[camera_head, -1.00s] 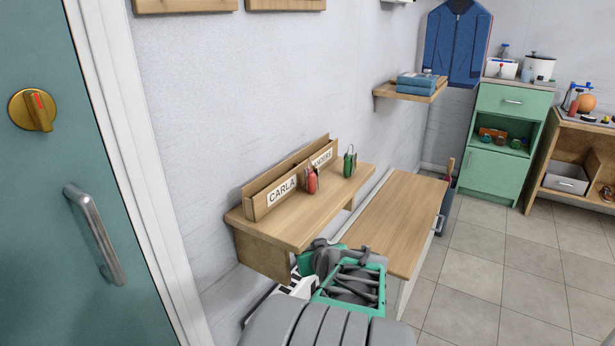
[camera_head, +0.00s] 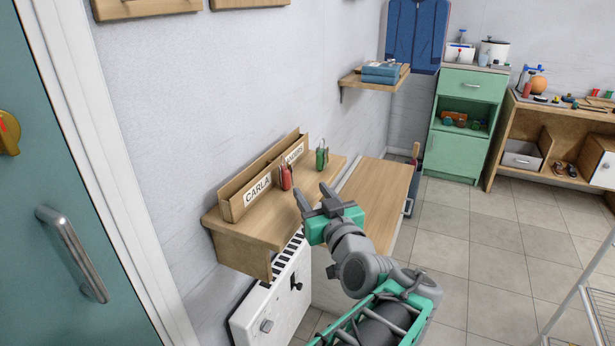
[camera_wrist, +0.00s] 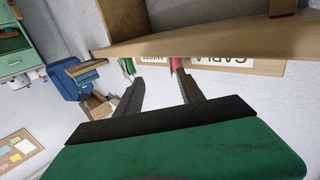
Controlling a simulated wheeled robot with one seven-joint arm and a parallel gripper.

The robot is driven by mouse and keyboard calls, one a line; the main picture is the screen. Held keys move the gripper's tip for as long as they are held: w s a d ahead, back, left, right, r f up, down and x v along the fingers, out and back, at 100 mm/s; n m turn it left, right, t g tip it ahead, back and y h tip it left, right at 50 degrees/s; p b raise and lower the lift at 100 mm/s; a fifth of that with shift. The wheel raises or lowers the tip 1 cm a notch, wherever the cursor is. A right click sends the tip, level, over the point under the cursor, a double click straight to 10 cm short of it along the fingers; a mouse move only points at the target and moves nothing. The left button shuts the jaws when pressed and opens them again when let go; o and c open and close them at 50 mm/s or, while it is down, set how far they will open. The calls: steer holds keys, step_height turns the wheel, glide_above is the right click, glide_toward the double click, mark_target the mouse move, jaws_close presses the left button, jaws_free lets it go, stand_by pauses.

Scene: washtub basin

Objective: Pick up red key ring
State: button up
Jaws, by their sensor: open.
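The red key ring (camera_head: 285,177) stands on the wall shelf (camera_head: 262,235), in front of the wooden letter holder with the CARLA label. In the wrist view the red key ring (camera_wrist: 176,64) shows as a small red piece, partly hidden, near the tip of the right-hand finger. My gripper (camera_head: 314,196) is open and empty, with its fingers pointing toward the shelf, right of and slightly below the red key ring in the head view. In the wrist view my gripper (camera_wrist: 160,88) has its two dark fingers spread apart. I cannot tell whether a finger touches the key ring.
A green key ring (camera_head: 321,156) stands farther along the shelf. The letter holder (camera_head: 240,205) backs the shelf. A wooden-topped cabinet (camera_head: 375,195) is beside it, and a white radiator-like unit (camera_head: 272,305) is below.

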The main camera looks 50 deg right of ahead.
mark_target(288, 177)
steer(key=w, duration=0.1)
steer(key=w+a+y, duration=0.1)
steer(key=shift+w+a+r+n+t, duration=0.1)
steer(key=shift+w+a+n+t, duration=0.2)
steer(key=shift+w+n+t, duration=0.1)
steer(key=x, duration=0.5)
steer(key=shift+w+a+r+p, duration=0.1)
steer(key=shift+w+p, duration=0.1)
steer(key=shift+p, duration=0.1)
steer(key=shift+w, duration=0.2)
steer(key=shift+s, duration=0.1)
steer(key=c, duration=0.3)
jaws_close()
